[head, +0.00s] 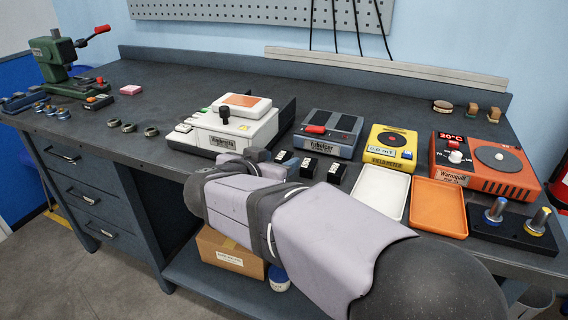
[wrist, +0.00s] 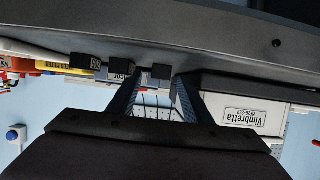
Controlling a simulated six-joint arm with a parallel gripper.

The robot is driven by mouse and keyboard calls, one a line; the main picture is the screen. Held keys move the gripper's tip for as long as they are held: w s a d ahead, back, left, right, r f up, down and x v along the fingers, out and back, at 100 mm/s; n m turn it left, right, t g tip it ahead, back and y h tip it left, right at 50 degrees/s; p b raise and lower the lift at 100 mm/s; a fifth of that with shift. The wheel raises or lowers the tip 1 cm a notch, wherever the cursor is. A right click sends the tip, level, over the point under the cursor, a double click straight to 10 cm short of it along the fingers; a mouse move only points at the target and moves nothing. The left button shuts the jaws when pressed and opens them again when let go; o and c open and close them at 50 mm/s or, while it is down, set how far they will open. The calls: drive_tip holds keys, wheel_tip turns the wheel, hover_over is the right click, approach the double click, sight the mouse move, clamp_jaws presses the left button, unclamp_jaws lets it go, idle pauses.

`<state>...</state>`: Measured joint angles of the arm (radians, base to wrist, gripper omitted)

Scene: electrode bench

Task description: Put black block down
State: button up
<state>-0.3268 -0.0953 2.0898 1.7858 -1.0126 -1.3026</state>
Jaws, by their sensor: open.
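Three black blocks stand in a row near the front edge of the bench, two of them plain in the head view: a middle block (head: 308,167) and a right block (head: 337,173). The third, partly hidden by my gripper (head: 282,160) there, shows in the wrist view as a black block (wrist: 161,71) between the tips of my open fingers (wrist: 158,82). The wrist view is upside down, and this block appears to rest on the bench top. Whether either finger touches it, I cannot tell. The other two blocks (wrist: 85,61) (wrist: 118,66) are left of the fingers there.
A white Vimbretta machine (head: 232,124) stands left of the blocks and a grey device (head: 328,132) behind them. A white tray (head: 381,193) and an orange tray (head: 438,206) lie to the right. A yellow meter (head: 391,147) and an orange hotplate (head: 485,165) stand beyond.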

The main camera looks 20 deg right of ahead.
sight(281, 160)
drive_tip(key=shift+x, duration=1.1)
clamp_jaws()
wheel_tip(281, 160, up, 10)
drive_tip(key=p, duration=0.4)
